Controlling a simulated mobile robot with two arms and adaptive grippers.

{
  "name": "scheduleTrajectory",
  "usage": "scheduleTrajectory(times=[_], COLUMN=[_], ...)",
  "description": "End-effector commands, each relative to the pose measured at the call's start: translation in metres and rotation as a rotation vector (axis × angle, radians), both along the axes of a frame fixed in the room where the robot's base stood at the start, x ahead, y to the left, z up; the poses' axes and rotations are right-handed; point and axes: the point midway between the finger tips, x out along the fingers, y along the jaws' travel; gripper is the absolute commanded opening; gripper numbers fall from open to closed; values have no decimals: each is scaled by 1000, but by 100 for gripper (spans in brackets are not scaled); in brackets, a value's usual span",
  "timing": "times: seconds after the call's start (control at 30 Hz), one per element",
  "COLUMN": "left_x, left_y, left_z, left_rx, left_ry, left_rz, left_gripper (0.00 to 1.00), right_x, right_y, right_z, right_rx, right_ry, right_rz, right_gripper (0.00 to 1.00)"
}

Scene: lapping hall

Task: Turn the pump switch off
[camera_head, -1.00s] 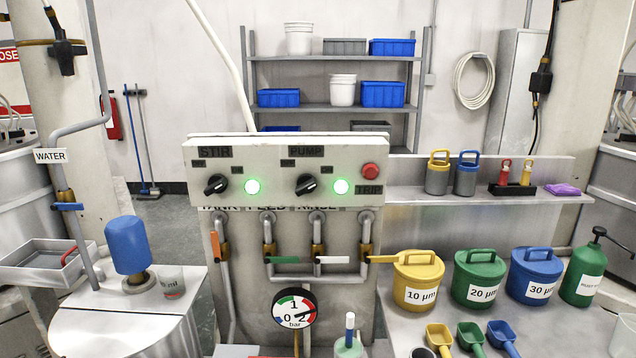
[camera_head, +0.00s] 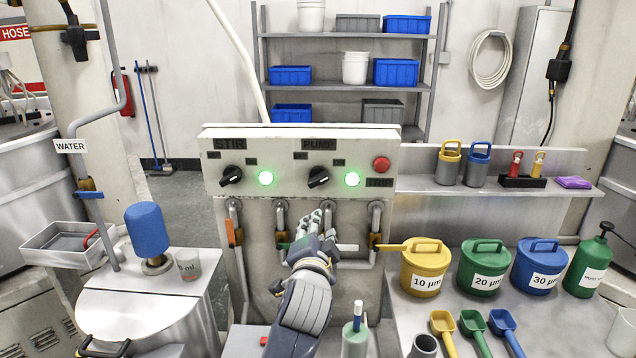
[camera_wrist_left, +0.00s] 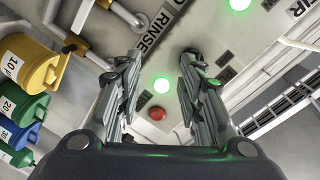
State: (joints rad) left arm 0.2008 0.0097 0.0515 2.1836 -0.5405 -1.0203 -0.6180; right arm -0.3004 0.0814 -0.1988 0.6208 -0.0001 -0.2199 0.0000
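The pump switch (camera_head: 318,177) is a black rotary knob under the PUMP label on a pale control panel (camera_head: 290,190). Its pointer is slanted, and the pump light (camera_head: 352,178) to its right glows green. My left gripper (camera_head: 316,222) is raised in front of the pipes, just below the knob in the picture. In the left wrist view the gripper (camera_wrist_left: 162,54) is open and empty, facing the panel. There the knob (camera_wrist_left: 192,52) shows dark by the right fingertip, partly hidden; contact cannot be told. My right gripper is not in view.
The stir switch (camera_head: 231,175) and its lit green light (camera_head: 265,178) are left of the pump switch. A red trip button (camera_head: 381,163) is on the right. Valve pipes run below the panel. Yellow (camera_head: 424,268), green and blue tubs stand on the right bench.

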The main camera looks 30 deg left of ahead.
Motion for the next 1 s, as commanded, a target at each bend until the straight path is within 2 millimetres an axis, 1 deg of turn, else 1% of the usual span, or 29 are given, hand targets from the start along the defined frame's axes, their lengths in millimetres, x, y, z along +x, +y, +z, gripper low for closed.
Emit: scheduleTrajectory(times=[0.03, 0.1, 0.2, 0.37, 0.8, 1.0], left_x=[6, 11, 15, 25, 85, 101], left_y=[5, 10, 13, 20, 57, 67], left_z=[19, 37, 49, 52, 53, 51], left_rx=[40, 84, 116, 124, 119, 119], left_ry=[-29, -54, -71, -72, -71, -72], left_rz=[13, 26, 36, 37, 37, 36], left_gripper=[35, 35, 35, 35, 35, 35], right_x=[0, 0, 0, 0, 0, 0], right_y=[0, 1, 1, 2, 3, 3], right_z=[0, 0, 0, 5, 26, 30], right_rx=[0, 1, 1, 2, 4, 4], right_ry=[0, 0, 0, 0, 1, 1], right_rz=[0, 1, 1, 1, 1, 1], right_gripper=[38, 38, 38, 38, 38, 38])
